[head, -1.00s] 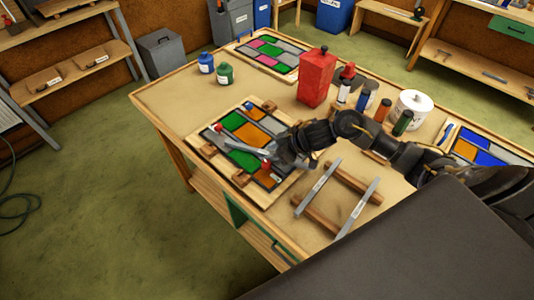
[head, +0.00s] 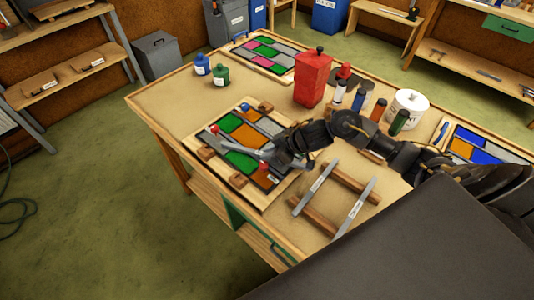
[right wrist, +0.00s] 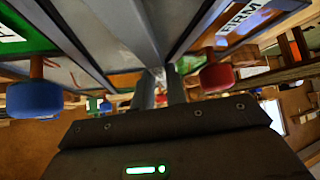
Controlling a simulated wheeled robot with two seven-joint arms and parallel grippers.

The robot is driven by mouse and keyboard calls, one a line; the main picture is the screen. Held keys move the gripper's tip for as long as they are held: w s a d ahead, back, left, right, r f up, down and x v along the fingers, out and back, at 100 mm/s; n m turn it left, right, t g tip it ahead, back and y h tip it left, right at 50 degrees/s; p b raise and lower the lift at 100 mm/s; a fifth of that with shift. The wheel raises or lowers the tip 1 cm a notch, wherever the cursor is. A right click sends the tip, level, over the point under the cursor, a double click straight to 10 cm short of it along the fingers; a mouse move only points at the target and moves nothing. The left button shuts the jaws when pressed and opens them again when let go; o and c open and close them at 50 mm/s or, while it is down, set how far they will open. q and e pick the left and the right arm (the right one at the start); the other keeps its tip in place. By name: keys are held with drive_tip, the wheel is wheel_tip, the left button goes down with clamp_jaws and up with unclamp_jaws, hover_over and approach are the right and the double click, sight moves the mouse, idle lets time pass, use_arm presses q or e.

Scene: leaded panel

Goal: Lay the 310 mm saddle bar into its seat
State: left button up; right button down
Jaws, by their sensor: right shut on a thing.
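A leaded panel (head: 228,124) with green, orange and grey panes lies in a wooden frame at the near left of the bench. My right gripper (head: 277,157) is low over its right part. In the right wrist view, the gripper (right wrist: 160,88) is shut on a grey saddle bar (right wrist: 128,28), which runs away from the fingers above the panel. Whether the bar touches its seat I cannot tell. A blue knob (right wrist: 35,98) and a red knob (right wrist: 217,76) stand either side of the fingers. My left gripper is not in view.
Two labelled grey bars, one left (head: 313,187) and one right (head: 354,207), lie across wooden rails (head: 354,184). A red canister (head: 313,80), several bottles and a white tub (head: 410,101) stand behind my right arm. Another panel (head: 268,53) lies at the back.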

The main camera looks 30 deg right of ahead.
drive_tip(key=shift+w+r, duration=0.1)
drive_tip(key=shift+r, duration=0.55)
wheel_tip(320, 180, up, 2)
drive_tip(key=shift+r, duration=0.15)
drive_tip(key=s+r, duration=0.1)
drive_tip(key=s+a+r, duration=0.1)
drive_tip(key=r, duration=0.1)
drive_tip(key=s+a+r+p, duration=0.1)
drive_tip(key=s+r, duration=0.1)
drive_tip(key=shift+a+r, duration=0.25)
drive_tip(key=s+a+r+p, duration=0.3)
drive_tip(key=s+a+r, duration=0.1)
drive_tip(key=s, duration=0.4)
drive_tip(key=shift+a, duration=0.4)
drive_tip(key=shift+s+f, duration=0.1)
